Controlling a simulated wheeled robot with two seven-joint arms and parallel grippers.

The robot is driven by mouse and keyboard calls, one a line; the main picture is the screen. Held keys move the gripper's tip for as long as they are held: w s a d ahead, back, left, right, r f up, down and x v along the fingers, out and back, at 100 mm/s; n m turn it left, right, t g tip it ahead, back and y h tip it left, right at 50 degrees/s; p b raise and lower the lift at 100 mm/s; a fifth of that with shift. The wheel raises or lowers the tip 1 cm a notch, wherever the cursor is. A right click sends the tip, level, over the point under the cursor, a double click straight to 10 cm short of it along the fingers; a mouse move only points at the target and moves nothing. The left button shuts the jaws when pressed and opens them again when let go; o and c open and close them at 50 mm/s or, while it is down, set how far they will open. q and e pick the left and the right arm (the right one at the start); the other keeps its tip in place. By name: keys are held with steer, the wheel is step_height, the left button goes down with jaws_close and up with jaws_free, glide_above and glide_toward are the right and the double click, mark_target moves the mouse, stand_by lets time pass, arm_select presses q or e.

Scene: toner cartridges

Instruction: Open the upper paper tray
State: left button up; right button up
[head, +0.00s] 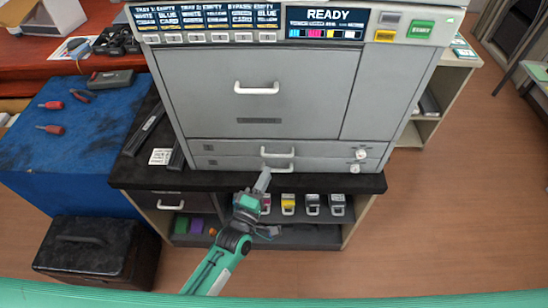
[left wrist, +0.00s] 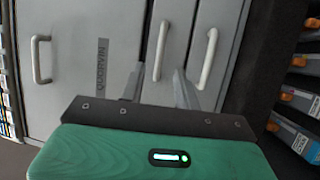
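The grey printer (head: 262,100) stands on a dark-topped cabinet. Low on its front are two slim trays, both flush with the front. The upper paper tray (head: 225,148) has a pale bar handle (head: 278,154), which also shows in the left wrist view (left wrist: 159,52). The lower tray (head: 222,162) has its own handle (left wrist: 208,60), right of the upper one in the left wrist view. My left gripper (head: 264,180) is just in front of the trays. It is open and empty; in the left wrist view its fingers (left wrist: 160,82) appear either side of the upper handle. Contact is unclear. My right gripper is out of view.
The large front door (head: 290,65) above the trays is shut. Toner cartridges (head: 288,204) stand on the cabinet shelf below. A blue bench (head: 65,135) with tools is on the left, a black case (head: 98,250) on the floor before it. The floor at right is clear.

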arm_select(q)
steer(key=x, duration=0.6)
steer(key=shift+w+p, duration=0.35)
steer(key=shift+p, duration=0.1)
steer(key=shift+d+r, duration=0.1)
steer(key=shift+d, duration=0.05)
steer(key=c, duration=0.5)
jaws_close()
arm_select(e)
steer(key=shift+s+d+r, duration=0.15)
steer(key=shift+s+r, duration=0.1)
